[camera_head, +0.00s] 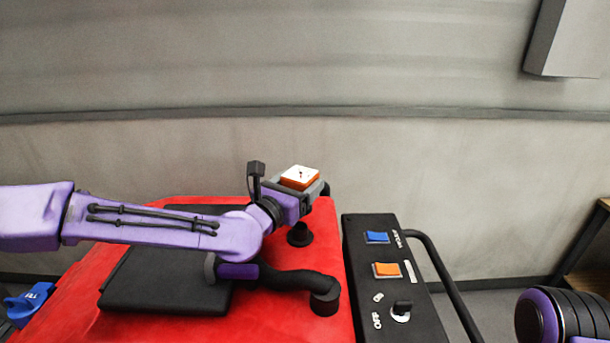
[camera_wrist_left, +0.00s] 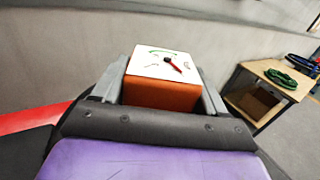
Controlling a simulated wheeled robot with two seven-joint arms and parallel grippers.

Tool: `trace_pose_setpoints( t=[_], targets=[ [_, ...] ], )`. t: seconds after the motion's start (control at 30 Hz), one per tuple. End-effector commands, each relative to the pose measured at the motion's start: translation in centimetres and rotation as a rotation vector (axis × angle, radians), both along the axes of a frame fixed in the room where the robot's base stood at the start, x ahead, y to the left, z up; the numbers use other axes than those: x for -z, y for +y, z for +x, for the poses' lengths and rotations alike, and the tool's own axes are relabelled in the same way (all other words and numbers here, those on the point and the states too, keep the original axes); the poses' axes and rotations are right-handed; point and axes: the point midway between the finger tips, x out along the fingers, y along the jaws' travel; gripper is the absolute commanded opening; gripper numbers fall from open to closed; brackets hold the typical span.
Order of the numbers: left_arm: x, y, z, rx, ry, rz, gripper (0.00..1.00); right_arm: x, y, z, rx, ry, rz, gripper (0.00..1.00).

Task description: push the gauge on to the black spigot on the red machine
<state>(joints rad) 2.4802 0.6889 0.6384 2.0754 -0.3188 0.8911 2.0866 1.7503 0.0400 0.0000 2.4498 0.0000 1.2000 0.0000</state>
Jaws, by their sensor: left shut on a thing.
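The gauge (camera_head: 300,178) is an orange block with a white dial face turned upward. My left gripper (camera_head: 306,191) is shut on it. In the left wrist view the gauge (camera_wrist_left: 165,80) sits between the two grey fingers, its red needle and green arc showing. The black spigot (camera_head: 300,235) stands on the red machine (camera_head: 330,240), below the gripper in the head view. The gauge appears above the spigot and apart from it; its underside is hidden. The spigot does not show in the left wrist view. My right gripper is out of view.
A black control panel (camera_head: 385,330) with blue and orange switches and a knob lies right of the red top. A black hose (camera_head: 300,281) and dark lid (camera_head: 165,285) are near my left arm. A wooden table (camera_wrist_left: 272,80) holds a green coil (camera_wrist_left: 291,77).

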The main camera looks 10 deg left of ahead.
Motion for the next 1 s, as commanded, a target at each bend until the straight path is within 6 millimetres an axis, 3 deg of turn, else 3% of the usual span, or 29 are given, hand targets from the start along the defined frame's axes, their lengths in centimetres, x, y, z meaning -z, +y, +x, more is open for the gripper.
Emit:
trace_pose_setpoints(
  t=[0.5,1.0],
  targets=[
    [4.9,-0.3,1.1,0.005,0.008,0.002,0.37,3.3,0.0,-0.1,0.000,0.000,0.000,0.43],
    [5.3,-0.4,1.0,0.006,0.009,0.001,0.37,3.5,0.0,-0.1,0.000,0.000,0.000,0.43]
  ],
)
